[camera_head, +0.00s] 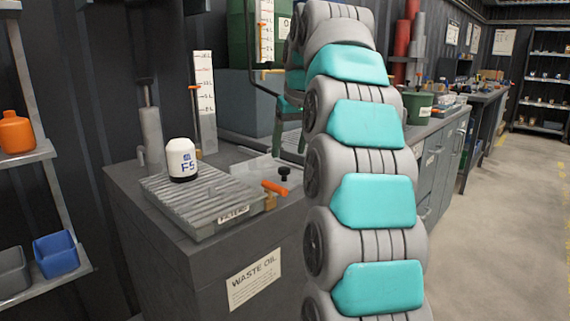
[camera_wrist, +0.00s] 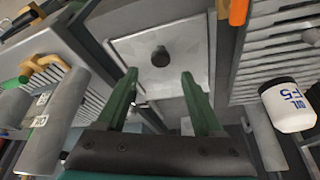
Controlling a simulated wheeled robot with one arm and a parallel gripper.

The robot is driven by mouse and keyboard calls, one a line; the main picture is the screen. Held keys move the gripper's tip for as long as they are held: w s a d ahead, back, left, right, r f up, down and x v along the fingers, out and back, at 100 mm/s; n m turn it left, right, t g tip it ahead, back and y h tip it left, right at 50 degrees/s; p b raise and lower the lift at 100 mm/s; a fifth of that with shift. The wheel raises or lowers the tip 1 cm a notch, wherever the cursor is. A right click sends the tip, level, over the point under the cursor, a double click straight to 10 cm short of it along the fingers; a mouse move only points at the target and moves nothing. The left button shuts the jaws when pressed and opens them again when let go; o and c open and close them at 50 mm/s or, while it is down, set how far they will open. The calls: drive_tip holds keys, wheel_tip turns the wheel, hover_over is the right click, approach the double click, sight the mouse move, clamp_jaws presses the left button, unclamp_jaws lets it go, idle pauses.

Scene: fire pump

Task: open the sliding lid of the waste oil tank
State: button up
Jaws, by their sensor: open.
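The waste oil tank (camera_head: 215,275) is a dark grey cabinet with a "WASTE OIL" label on its front. Its lid (camera_head: 250,167) is a pale flat plate with a black knob (camera_head: 284,173), beside the ribbed filter tray. In the wrist view, the lid (camera_wrist: 190,48) and its black knob (camera_wrist: 160,57) lie just beyond the fingertips. My gripper (camera_wrist: 158,77) is open and empty, its two green fingers pointing toward the lid on either side of the knob's line. I cannot tell whether they touch the lid. In the head view my arm hides part of the tank top.
A white and black oil filter (camera_head: 181,160) stands on the ribbed tray (camera_head: 205,200), left of the lid. An orange-handled valve (camera_head: 272,188) is at the tray's right edge. A level gauge (camera_head: 204,100) rises behind. Open floor (camera_head: 500,220) lies to the right.

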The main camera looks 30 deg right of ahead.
sight(284, 168)
drive_tip(key=x, duration=0.3)
drive_tip(key=shift+f, duration=0.15)
drive_tip(key=shift+b+x, duration=0.7)
drive_tip(key=shift+x, duration=0.55)
drive_tip(key=shift+c, duration=0.2)
clamp_jaws()
